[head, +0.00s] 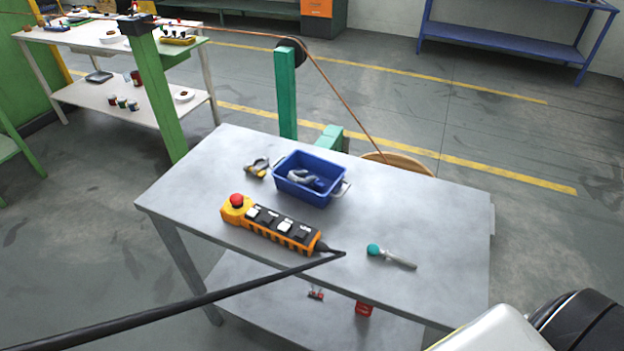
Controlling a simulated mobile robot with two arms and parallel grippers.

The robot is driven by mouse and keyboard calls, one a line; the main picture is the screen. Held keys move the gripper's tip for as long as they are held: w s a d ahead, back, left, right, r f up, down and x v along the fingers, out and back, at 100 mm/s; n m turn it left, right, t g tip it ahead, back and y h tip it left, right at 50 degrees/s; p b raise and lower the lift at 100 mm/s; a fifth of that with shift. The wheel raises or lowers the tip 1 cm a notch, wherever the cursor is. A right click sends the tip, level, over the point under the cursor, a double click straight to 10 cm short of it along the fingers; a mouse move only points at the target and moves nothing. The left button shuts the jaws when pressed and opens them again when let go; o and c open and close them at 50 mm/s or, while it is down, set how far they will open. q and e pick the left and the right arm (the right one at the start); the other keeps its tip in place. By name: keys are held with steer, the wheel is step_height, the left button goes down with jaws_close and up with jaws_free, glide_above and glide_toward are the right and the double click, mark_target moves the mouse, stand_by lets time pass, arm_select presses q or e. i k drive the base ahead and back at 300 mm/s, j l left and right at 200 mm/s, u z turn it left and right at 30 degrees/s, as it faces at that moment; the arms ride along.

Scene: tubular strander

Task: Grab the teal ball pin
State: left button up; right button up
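The teal ball pin (391,256) lies on the grey metal table (447,215), towards its front right. It has a round teal ball at its left end and a grey metal shaft pointing right and slightly towards me. Nothing is holding it. Neither of my grippers shows in the head view. A white and black part of my own body is at the bottom right corner, to the right of and nearer than the pin.
An orange control pendant (270,226) with a red button lies left of the pin, its black cable (190,306) crossing the front left. The table's right part is clear.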

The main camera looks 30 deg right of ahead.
mark_target(373, 248)
steer(key=l+z, duration=0.1)
steer(key=z, duration=0.3)
steer(key=l+z, duration=0.15)
steer(key=z, duration=0.2)
steer(key=l+z, duration=0.1)
steer(key=z, duration=0.3)
steer(key=k+j, duration=0.1)
steer(key=j, duration=0.25)
steer(key=k+j, duration=0.1)
steer(key=j, duration=0.25)
steer(key=k+j, duration=0.15)
steer(key=j, duration=0.2)
steer(key=k+j, duration=0.1)
steer(key=j, duration=0.25)
steer(key=k+j, duration=0.1)
steer(key=j, duration=0.25)
